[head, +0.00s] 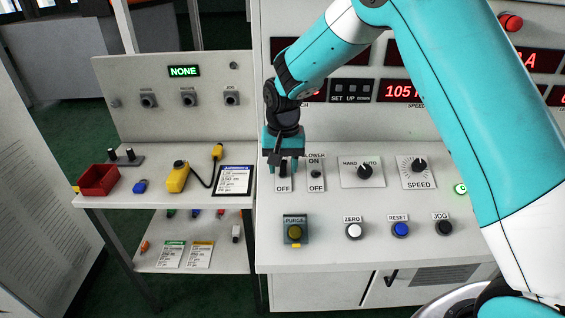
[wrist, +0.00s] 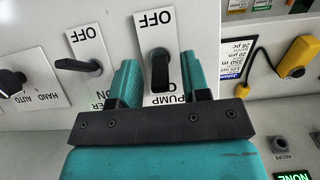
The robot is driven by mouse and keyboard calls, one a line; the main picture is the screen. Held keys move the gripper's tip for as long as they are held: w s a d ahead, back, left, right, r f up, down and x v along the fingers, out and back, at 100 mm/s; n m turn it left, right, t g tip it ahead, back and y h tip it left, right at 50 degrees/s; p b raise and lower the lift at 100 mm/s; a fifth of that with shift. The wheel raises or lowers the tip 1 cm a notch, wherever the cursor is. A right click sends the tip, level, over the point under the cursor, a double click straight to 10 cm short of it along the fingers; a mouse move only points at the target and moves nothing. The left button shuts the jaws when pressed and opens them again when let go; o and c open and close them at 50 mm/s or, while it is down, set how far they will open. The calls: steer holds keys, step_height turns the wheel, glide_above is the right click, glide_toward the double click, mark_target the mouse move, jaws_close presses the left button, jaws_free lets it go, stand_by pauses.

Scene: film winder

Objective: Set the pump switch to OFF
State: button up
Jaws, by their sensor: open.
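The pump switch (wrist: 158,62) is a black toggle on a white plate marked PUMP, with OFF at the top of the wrist view. Part of its ON label shows near my gripper. My gripper (wrist: 159,70) is open, with one teal finger on each side of the toggle and no clear contact. In the head view my gripper (head: 284,163) points down at the panel and hides most of the switch; the OFF label (head: 283,188) shows below it. I cannot tell for sure which way the toggle is set.
The blower switch (head: 316,174) stands close to the right; it also shows in the wrist view (wrist: 85,67). Further right are the HAND/AUTO knob (head: 364,171) and speed dial (head: 419,165). A purge button (head: 295,233) is below. A side table (head: 130,205) holds a yellow pendant (head: 178,177).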

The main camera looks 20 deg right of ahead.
jaws_close()
